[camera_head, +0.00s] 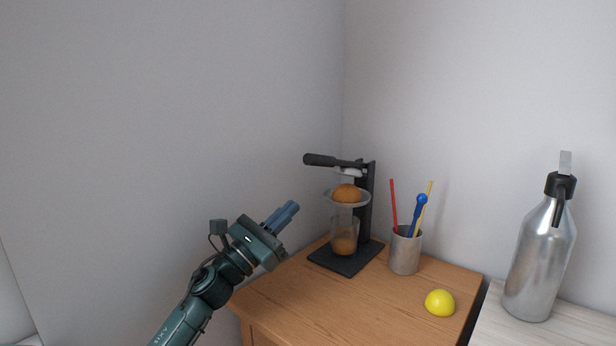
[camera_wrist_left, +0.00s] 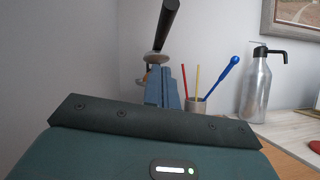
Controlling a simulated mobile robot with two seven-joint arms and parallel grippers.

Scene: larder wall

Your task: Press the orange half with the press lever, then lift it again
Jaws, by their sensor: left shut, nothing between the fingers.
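The black juice press stands on the wooden cabinet near the wall corner. Its press lever (camera_head: 330,160) is raised, about level, with the handle end pointing left; it also shows in the left wrist view (camera_wrist_left: 167,25), above my fingers. The orange half (camera_head: 347,193) sits dome up in the press's clear cone, below the presser. A glass (camera_head: 344,232) with some orange content stands under the cone on the black base (camera_head: 345,258). My left gripper (camera_head: 291,208) is shut and empty, left of the press and below the lever handle, apart from it. My right gripper is not in view.
A metal cup (camera_head: 405,252) with red, blue and yellow sticks stands right of the press. A steel bottle (camera_head: 541,260) stands on the pale counter at right. The cabinet top's front left is clear.

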